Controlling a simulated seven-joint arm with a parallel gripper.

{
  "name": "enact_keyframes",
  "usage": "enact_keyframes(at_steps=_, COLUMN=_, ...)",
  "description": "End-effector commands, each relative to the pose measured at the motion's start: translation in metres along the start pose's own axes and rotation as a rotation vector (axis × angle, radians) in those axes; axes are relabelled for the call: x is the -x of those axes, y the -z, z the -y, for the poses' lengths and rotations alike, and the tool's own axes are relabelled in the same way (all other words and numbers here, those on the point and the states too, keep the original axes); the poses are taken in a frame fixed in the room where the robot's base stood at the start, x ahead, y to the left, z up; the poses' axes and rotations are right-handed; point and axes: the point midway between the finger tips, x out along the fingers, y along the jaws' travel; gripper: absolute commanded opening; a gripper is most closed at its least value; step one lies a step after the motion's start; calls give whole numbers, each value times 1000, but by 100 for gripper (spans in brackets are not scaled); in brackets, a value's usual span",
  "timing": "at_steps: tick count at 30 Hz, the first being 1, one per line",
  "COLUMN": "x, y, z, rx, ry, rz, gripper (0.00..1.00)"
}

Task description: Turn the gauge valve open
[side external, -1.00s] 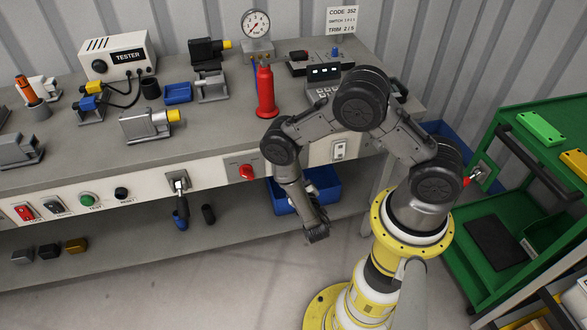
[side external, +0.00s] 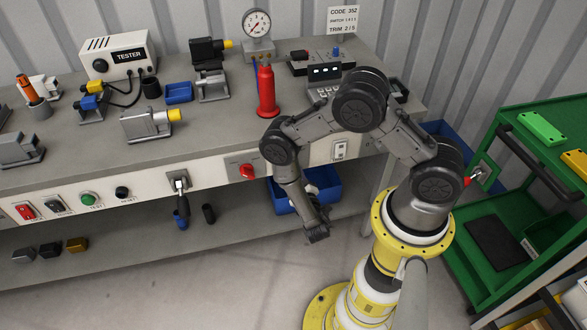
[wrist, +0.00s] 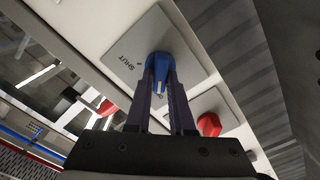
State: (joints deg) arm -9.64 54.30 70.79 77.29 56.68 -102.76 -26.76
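In the wrist view the gauge valve (wrist: 159,66) has a blue handle on a pale square plate marked SHUT. My gripper (wrist: 160,78) has its two dark fingers along both sides of the handle, close together, with blue showing between them. The fingers appear closed on it; exact contact is hard to see. In the side external view my arm bends down in front of the bench. The fingertips and the valve handle cannot be made out there. The pressure gauge (side external: 257,23) stands at the back of the bench.
A red knob (wrist: 209,124) on its own plate is close beside the valve; the bench front also carries a red knob (side external: 247,171). A red bottle (side external: 266,92) and a keypad box (side external: 324,74) stand on the bench above. A green cart (side external: 515,150) stands at the right.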

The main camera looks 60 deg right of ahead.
Motion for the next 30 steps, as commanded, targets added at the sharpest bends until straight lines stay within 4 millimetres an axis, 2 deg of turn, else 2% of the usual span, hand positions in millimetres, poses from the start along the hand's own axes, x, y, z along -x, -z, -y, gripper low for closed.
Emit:
enact_keyframes(at_steps=1, x=1, y=0, z=0, rx=2, ry=2, rz=0, gripper=31)
enact_keyframes(at_steps=4, x=0, y=0, z=0, rx=1, ry=1, rz=0, gripper=49)
enact_keyframes(at_steps=5, x=0, y=0, z=0, rx=1, ry=1, rz=0, gripper=50)
enact_keyframes(at_steps=17, x=6, y=0, z=1, rx=0, ry=3, rz=0, gripper=50)
enact_keyframes(at_steps=30, x=60, y=1, z=1, rx=1, ry=6, rz=-4, gripper=50)
